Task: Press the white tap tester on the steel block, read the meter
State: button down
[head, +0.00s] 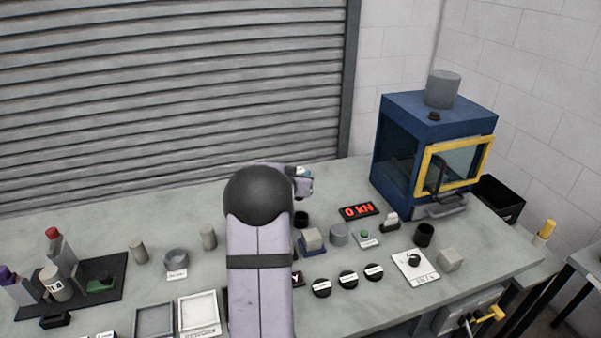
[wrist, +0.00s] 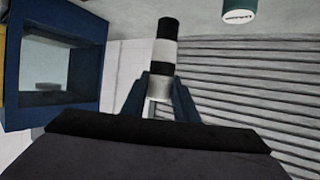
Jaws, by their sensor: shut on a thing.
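My gripper (wrist: 160,98) is shut on a black-and-white banded cylinder (wrist: 166,50), perhaps the white tap tester. Its pale end sits between the blue fingers and its banded part points away from them. In the head view my gripper (head: 303,182) is above the back of the bench, partly hidden by my arm. A grey block (head: 312,239) sits on a blue base, and a pale grey cube (head: 449,260) stands at the right; I cannot tell which is the steel block.
A blue cabinet (head: 401,153) with a yellow-framed door stands at the back right. Cylinders, a green-button box (head: 366,238) and several labelled black discs (head: 348,280) crowd the middle. A black tray (head: 112,268) with bottles and white-rimmed trays (head: 199,315) are left.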

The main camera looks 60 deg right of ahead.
jog(key=a+p, duration=0.1)
jog(key=p, duration=0.3)
jog(key=shift+w+f+p, duration=0.35)
jog(key=shift+f+p, duration=0.05)
jog(key=shift+s+f+p, duration=0.1)
jog(key=shift+f+p, duration=0.25)
jog(key=shift+p, duration=0.45)
jog(key=s+r+m+g+y+p, duration=0.2)
jog(key=s+m+g, duration=0.7)
jog(key=s, duration=0.6)
jog(key=shift+g, duration=0.7)
notch_tip(320, 180, down, 6)
jog(key=b, duration=0.6)
jog(key=shift+r, duration=0.1)
jog(key=shift+a+f+b, duration=0.15)
jog(key=shift+f+b, duration=0.15)
jog(key=shift+f, duration=0.45)
